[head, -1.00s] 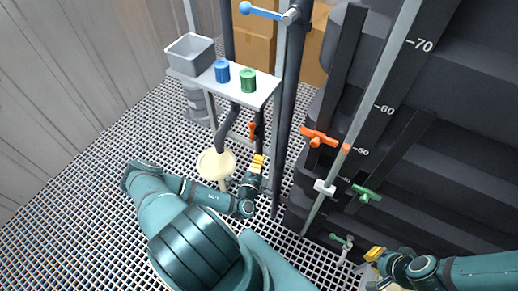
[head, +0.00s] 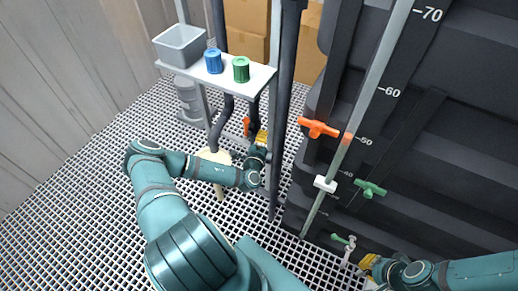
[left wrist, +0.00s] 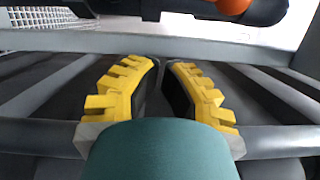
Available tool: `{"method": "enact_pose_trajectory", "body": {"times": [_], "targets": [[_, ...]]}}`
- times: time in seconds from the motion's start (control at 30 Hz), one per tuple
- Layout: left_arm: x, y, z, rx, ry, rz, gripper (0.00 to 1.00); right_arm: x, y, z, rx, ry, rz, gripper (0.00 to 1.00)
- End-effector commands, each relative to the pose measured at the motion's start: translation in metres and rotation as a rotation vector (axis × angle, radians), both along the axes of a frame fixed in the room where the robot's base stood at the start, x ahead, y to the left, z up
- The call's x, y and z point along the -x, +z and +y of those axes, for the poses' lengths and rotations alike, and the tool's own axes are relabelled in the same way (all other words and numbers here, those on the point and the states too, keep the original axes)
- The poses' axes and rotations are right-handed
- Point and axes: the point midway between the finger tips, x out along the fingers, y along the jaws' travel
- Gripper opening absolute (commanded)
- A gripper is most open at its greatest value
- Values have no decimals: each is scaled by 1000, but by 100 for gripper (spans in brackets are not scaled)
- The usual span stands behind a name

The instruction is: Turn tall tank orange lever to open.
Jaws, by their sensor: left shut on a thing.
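An orange lever (head: 318,128) sits on the tall dark tank (head: 430,150), beside its scale tube. A smaller orange lever (head: 247,126) is on a dark pipe under the white shelf; I cannot tell which one the task means. My left gripper (head: 262,137) is just right of the smaller lever. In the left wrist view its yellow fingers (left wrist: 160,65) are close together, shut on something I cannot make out. An orange knob (left wrist: 232,5) on a black pipe shows beyond the fingertips, apart from them. My right gripper (head: 368,263) is low at the right, its opening unclear.
The white shelf (head: 258,80) holds a grey bin (head: 180,46), a blue cap (head: 213,62) and a green cap (head: 241,69). A dark upright post (head: 283,110) stands right of the left gripper. A green lever (head: 370,189) is lower on the tank. Grating floor lies open at left.

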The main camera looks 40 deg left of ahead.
Motion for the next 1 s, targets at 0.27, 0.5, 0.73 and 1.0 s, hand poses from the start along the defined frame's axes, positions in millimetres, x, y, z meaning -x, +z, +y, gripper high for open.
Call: {"method": "enact_pose_trajectory", "body": {"times": [0.27,0.5,0.73,1.0], "targets": [[8,2,34,-3,1,0,0,2,-7,0,-1,4,5,0],[9,3,39,0,0,-1,0,2,-7,0,-2,4,6,0],[9,4,39,-1,0,0,0,2,-7,0,-2,4,6,0],[12,9,50,-2,0,1,0,-2,10,0,1,-4,-4,0]]}}
